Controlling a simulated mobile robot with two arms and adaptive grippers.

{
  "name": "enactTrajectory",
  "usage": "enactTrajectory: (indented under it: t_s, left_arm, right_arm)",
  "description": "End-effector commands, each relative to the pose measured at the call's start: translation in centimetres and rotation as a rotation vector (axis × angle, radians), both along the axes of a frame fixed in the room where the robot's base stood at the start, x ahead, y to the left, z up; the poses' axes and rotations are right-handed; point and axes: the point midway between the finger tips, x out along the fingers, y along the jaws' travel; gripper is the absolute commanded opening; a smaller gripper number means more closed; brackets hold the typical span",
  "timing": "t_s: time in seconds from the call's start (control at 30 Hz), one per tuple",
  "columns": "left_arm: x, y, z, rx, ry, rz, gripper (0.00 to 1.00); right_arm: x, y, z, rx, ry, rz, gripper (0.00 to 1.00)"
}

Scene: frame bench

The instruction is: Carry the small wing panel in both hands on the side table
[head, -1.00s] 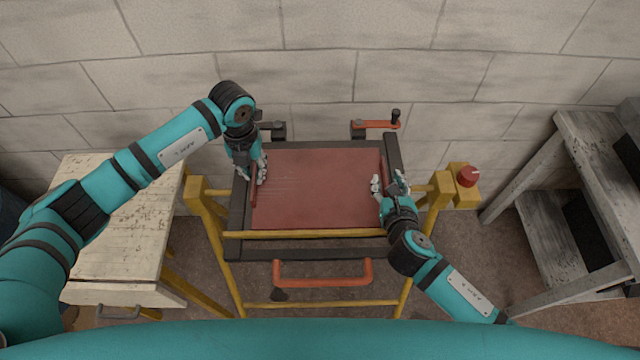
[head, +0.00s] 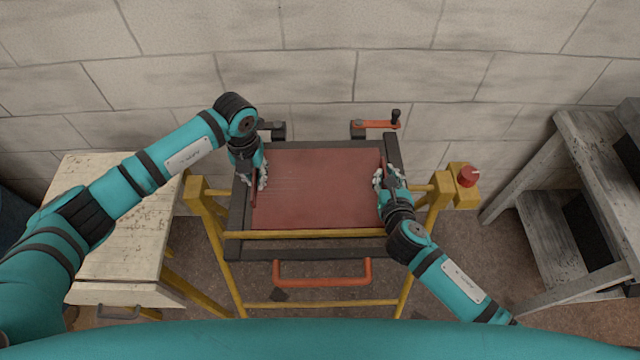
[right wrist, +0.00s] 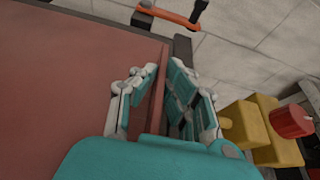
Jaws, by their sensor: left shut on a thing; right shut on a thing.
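The small wing panel (head: 318,190) is a flat dark red sheet with raised edges at its left and right sides. It lies in the dark frame of the yellow bench. My left gripper (head: 256,178) is shut on the panel's left edge in the head view. My right gripper (head: 384,178) is shut on its right edge. The right wrist view shows the fingers (right wrist: 153,95) on both sides of that upright red edge, with the panel (right wrist: 70,80) to the left. The side table (head: 120,225), pale and worn with a drawer handle, stands left of the bench.
The bench has yellow rails (head: 305,234), an orange handle (head: 322,280) in front and an orange clamp lever (head: 376,124) at the back right. A red knob (head: 467,176) sits on a yellow post at right. A grey shelf unit (head: 590,190) stands far right. The side table's top looks clear.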

Motion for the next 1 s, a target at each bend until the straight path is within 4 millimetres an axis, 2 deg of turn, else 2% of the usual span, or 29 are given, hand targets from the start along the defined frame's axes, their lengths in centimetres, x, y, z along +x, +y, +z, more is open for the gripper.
enactTrajectory:
  t_s: [0.57, 0.77, 1.0]
  left_arm:
    - [0.1, 0.0, 0.5, -0.001, -0.004, 0.001, 0.00]
    - [0.2, 0.0, 1.7, -0.001, -0.004, 0.001, 0.00]
    - [0.1, 0.0, 4.0, -0.001, -0.004, 0.001, 0.00]
  right_arm:
    - [0.1, 0.0, 0.5, 0.001, -0.004, 0.001, 0.00]
    - [0.1, 0.0, 1.7, 0.000, -0.003, 0.001, 0.00]
    - [0.1, 0.0, 4.0, 0.000, -0.003, 0.001, 0.00]
